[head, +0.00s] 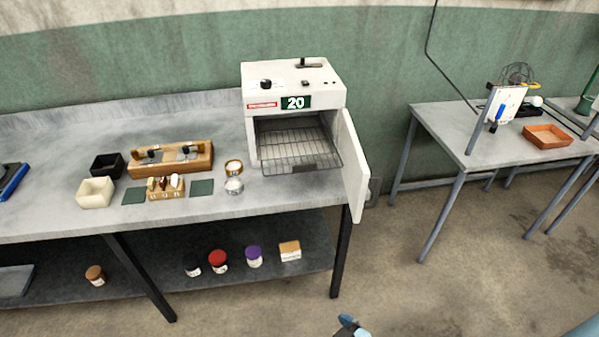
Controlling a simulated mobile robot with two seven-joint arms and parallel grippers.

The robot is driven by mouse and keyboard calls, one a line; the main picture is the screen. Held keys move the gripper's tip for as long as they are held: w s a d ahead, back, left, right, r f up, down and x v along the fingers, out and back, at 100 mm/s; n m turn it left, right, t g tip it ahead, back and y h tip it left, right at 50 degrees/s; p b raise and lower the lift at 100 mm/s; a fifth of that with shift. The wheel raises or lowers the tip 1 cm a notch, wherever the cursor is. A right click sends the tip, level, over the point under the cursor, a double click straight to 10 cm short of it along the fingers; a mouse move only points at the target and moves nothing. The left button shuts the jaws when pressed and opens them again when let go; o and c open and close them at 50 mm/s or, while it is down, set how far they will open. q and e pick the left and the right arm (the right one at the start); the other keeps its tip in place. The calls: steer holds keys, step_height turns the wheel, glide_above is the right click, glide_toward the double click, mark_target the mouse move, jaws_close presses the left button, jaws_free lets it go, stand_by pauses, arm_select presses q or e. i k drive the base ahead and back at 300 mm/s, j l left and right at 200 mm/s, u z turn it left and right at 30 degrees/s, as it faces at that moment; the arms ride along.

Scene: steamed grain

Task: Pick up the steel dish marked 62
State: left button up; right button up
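A small round silver-coloured dish (234,186) sits on the grey bench, in front of the open oven's left side. A similar round dish with a brass-coloured rim (233,168) stands just behind it. Any number on either is too small to read, so I cannot tell which is marked 62. A blue and dark tip of mine (350,326) shows at the bottom edge, well away from the dishes. Another blue part of mine is cut off at the bottom right corner. I cannot tell which arm each belongs to, or whether the grippers are open.
The white oven (295,84), labelled 20, has its door (355,168) open to the right and a wire rack (297,150) pulled out. A wooden rack (170,160), small block (165,188), green mats and two boxes stand left of the dishes. Jars sit on the lower shelf.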

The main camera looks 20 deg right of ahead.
mark_target(233, 186)
steer(key=i+j+z, duration=0.1)
steer(key=j, duration=0.25)
steer(key=i+j+z, duration=0.15)
steer(key=i+j, duration=0.15)
steer(key=i+j+z, duration=0.1)
steer(key=j, duration=0.4)
steer(key=i, duration=0.1)
